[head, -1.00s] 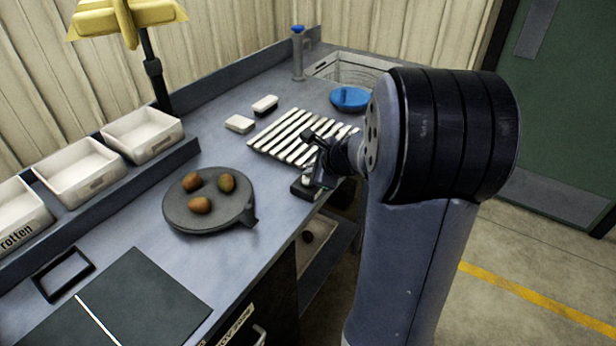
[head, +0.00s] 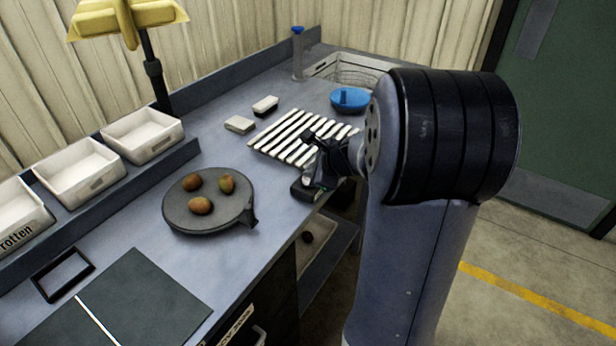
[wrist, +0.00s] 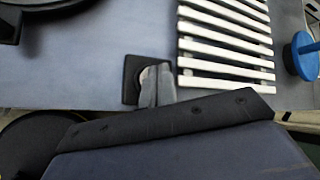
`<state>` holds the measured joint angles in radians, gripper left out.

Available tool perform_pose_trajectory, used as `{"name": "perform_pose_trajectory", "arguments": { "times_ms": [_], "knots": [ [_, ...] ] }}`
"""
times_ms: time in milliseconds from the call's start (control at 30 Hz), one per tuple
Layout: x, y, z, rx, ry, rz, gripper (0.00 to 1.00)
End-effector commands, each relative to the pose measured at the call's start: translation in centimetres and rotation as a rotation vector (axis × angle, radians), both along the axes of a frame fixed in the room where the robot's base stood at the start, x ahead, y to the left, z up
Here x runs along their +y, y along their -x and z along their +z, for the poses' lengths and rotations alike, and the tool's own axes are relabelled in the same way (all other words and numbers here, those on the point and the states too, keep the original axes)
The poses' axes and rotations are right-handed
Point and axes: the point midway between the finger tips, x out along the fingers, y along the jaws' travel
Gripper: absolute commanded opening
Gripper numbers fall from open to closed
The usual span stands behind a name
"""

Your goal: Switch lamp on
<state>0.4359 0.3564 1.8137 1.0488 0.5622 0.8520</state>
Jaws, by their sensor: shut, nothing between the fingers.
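The lamp (head: 128,17) has a yellow shade on a black post at the back left, its head cut off by the top edge in the head view. A small dark box with a round button (head: 303,190) sits at the bench's front edge. In the wrist view it is a black square (wrist: 132,78), and its round middle is partly covered by my fingers. My gripper (head: 316,181) is shut and empty, with its fingertips (wrist: 152,76) over the button. I cannot tell whether they touch it.
White slats (head: 290,140) lie just behind the box, with a blue-topped item (head: 350,98) to their right. White bins (head: 82,170) line the back. The bench between plate and slats is clear.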

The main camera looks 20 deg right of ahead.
Motion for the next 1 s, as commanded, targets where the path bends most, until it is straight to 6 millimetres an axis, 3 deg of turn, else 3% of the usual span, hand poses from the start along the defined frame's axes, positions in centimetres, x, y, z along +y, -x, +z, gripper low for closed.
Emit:
{"name": "perform_pose_trajectory", "arguments": {
  "times_ms": [1000],
  "knots": [
    [0.0,0.0,-1.0,0.001,0.000,0.000,0.00]
  ]
}}
